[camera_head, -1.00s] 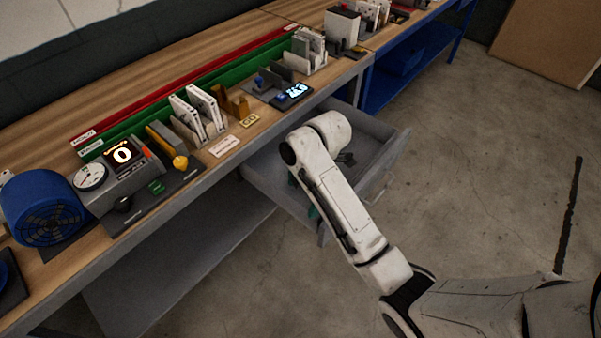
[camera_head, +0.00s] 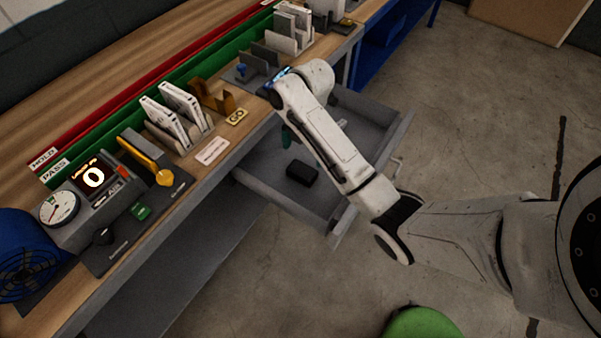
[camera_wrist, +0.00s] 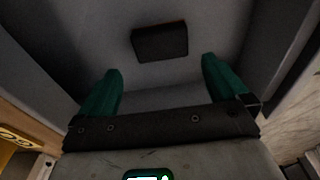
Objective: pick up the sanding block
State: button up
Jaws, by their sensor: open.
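A black rectangular block (camera_head: 302,172), which looks like the sanding block, lies on the floor of the open grey drawer (camera_head: 330,208). In the wrist view the block (camera_wrist: 160,42) lies ahead of the fingertips, roughly centred between them, with a gap before it. My gripper (camera_wrist: 161,66) has two green fingers spread apart, with nothing between them. In the head view only a bit of a green finger of my gripper (camera_head: 287,138) shows below my arm, above and to the left of the block. My arm hides part of the drawer.
The drawer walls stand around the block. The wooden bench top (camera_head: 195,142) borders the drawer at the left, with a gauge unit (camera_head: 92,178), yellow-handled tool (camera_head: 148,160) and white boxed filters (camera_head: 165,120). A green round thing (camera_head: 422,322) stands on the floor.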

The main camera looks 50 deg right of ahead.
aim_at(302, 170)
jog(key=shift+s+a+f+p, duration=0.1)
jog(key=shift+a+f+p, duration=0.05)
jog(key=shift+f, duration=1.1)
jog(key=shift+a+f+p, duration=0.1)
jog(key=shift+f+p, duration=0.05)
jog(key=shift+f, duration=1.05)
jog(key=shift+s+a+f+p, duration=0.1)
jog(key=shift+a+f+p, duration=0.05)
jog(key=shift+f, duration=1.1)
jog(key=shift+w, duration=0.1)
jog(key=c, duration=0.8)
jog(key=shift+r, duration=0.15)
